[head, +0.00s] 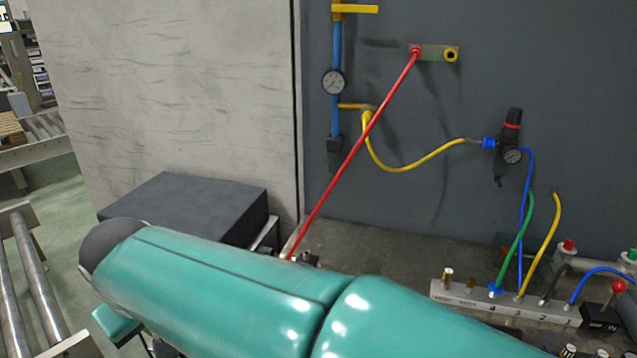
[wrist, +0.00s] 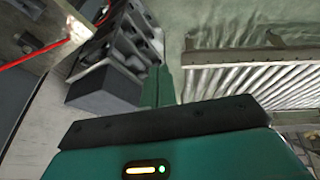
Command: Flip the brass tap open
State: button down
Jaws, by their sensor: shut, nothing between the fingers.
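A blue upright pipe (head: 336,60) on the dark wall has a yellow-brass lever tap (head: 355,9) at its top, near the upper picture edge. Its lever lies level and points right, across the pipe. A lower brass fitting (head: 355,106) on the pipe joins a yellow hose. My gripper (wrist: 160,85) shows in the wrist view as a teal body with a black bar and narrow teal fingers, shut and empty. The tap does not show in the wrist view.
A taut red hose (head: 350,155) runs from a wall coupling down behind my arm. A gauge (head: 334,82) sits on the pipe. A black regulator (head: 508,145) and a hose manifold (head: 475,300) stand right. A dark box (head: 185,205) is left.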

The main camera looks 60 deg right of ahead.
jog(key=w+d+f+m+g+h, duration=0.1)
jog(key=w+d+m+g+h, duration=0.1)
jog(key=d, duration=1.5)
jog(key=w+d+f+m+g+h, duration=0.1)
jog(key=w+d+g+h, duration=0.4)
jog(key=d, duration=1.2)
jog(key=w+d+f+m+g+h, duration=0.2)
jog(key=d+g+h, duration=0.3)
jog(key=d, duration=1.2)
jog(key=w+g, duration=0.1)
jog(key=g, duration=0.1)
jog(key=shift+w+f+m+g+h, duration=0.25)
jog(key=shift+f+m+g+h, duration=0.05)
jog(key=shift+f+h, duration=0.1)
jog(key=shift+d, duration=0.1)
send_near(332, 178)
jog(key=d, duration=0.4)
jog(key=shift+s+d+f, duration=0.1)
jog(key=shift+s+d, duration=0.1)
jog(key=shift+s, duration=0.4)
jog(key=shift+s+d+f, duration=0.1)
jog(key=shift+s+d, duration=0.1)
jog(key=shift+s, duration=0.45)
jog(key=shift+s+d, duration=0.15)
jog(key=shift+s, duration=0.15)
